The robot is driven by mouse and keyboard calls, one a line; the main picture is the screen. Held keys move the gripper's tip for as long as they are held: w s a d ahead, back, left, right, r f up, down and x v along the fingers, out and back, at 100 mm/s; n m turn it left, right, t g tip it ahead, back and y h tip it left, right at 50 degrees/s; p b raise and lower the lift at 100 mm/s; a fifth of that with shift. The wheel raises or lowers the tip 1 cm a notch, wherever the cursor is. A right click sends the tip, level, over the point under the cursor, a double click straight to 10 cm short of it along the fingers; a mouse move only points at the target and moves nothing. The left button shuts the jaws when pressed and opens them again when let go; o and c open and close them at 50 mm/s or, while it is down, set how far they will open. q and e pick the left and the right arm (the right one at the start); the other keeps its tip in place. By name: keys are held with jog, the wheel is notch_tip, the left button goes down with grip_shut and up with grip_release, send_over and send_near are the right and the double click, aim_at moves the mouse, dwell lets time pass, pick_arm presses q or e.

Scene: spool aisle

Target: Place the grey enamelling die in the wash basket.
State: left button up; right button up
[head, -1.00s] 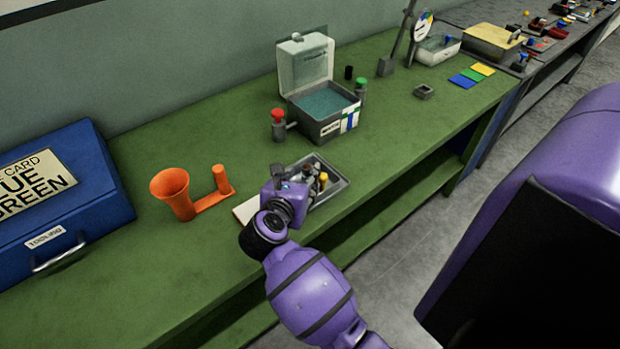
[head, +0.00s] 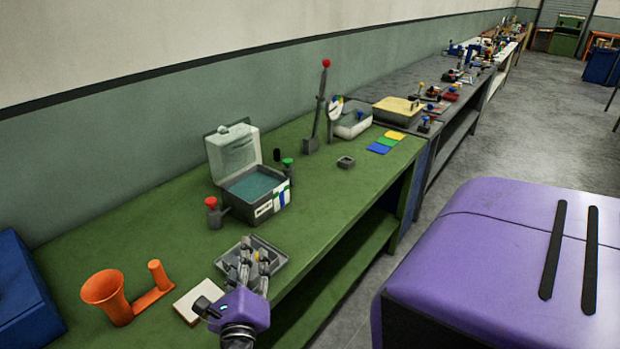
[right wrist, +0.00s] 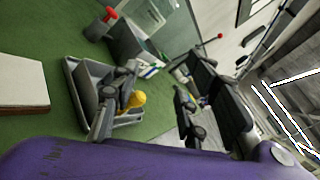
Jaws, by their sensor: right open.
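My right gripper (head: 254,250) is open, its fingers over the shallow grey tray (head: 279,262) near the bench's front edge. A small piece with a yellow top shows beside the fingers in the tray; it also shows in the right wrist view (right wrist: 135,99). Nothing is visibly gripped. I cannot tell which piece is the grey enamelling die; the fingers partly hide the tray's contents. A grey open-lidded box (head: 263,212) with teal inside stands behind the tray. I cannot make out a separate wash basket. My left gripper is out of view.
A red-topped piece (head: 212,212) stands left of the box, with a green-topped piece (head: 288,166) to its right. An orange funnel piece (head: 110,295) and a pale block (head: 197,300) lie left of the tray. Green bench surface (head: 330,200) is clear right of the box.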

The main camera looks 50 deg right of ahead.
jog(key=s+a+f+n+t+y, duration=0.1)
jog(key=s+a+f+n+y, duration=0.5)
jog(key=n, duration=0.7)
jog(key=s+a+f+n+t+y, duration=0.1)
jog(key=s+a+f+n+y, duration=0.45)
jog(key=n, duration=0.85)
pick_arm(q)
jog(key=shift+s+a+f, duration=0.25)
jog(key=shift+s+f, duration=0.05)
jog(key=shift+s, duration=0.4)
pick_arm(e)
jog(key=s+d+f+n+g, duration=0.1)
jog(key=s+f+n+g, duration=0.2)
jog(key=s+f+n, duration=0.2)
jog(key=s+d+f+n+g, duration=0.2)
jog(key=s+f+n+g, duration=0.2)
jog(key=s+f, duration=0.7)
jog(key=shift+s+d+n+g+y, duration=0.3)
jog(key=shift+s+n+y, duration=0.2)
jog(key=shift+s, duration=0.1)
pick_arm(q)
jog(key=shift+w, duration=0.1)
